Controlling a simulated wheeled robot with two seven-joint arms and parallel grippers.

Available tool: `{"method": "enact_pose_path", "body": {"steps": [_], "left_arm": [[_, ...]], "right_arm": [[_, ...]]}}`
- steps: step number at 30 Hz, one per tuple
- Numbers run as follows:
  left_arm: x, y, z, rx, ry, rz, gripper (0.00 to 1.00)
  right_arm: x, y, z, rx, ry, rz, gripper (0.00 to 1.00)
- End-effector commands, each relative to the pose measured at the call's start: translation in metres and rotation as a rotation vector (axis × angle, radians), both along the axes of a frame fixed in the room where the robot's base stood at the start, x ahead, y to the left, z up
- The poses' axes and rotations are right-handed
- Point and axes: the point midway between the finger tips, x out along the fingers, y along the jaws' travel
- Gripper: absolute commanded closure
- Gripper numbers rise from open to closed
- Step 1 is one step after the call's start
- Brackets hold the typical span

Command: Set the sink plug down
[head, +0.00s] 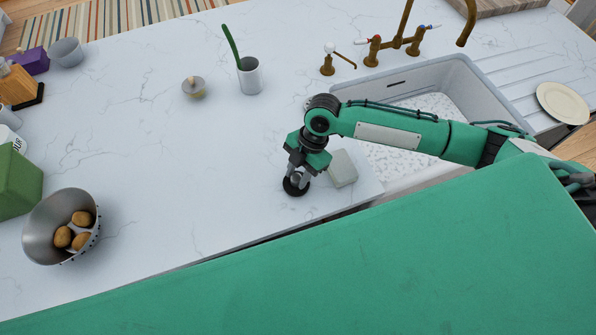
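The sink plug (295,188), a black disc with a grey knob, is under my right gripper (297,176) near the front edge of the counter (200,180). The gripper points down with its fingers on either side of the knob and looks shut on it. The disc is at or very close to the counter top; I cannot tell whether it touches. The sink (440,90) is behind and to the right, partly hidden by my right arm. My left gripper is not in view.
A pale grey block (343,168) lies just right of the plug. A colander (45,230) with potatoes, a cup (250,77), a small knobbed item (194,88), brass taps (390,45) and a plate (562,103) stand around. The counter left of the plug is clear.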

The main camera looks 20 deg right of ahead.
Motion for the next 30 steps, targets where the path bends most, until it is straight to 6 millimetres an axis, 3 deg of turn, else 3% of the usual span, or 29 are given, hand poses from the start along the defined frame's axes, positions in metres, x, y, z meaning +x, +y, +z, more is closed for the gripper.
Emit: {"method": "enact_pose_path", "body": {"steps": [2,14,30], "left_arm": [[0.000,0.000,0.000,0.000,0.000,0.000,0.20],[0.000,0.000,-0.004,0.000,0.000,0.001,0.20],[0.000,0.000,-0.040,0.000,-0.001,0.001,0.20]], "right_arm": [[0.000,0.000,0.000,0.000,0.000,0.000,0.52],[0.002,-0.002,0.008,0.000,-0.003,-0.001,0.52],[0.018,-0.037,0.100,0.000,-0.003,-0.002,0.52]]}}
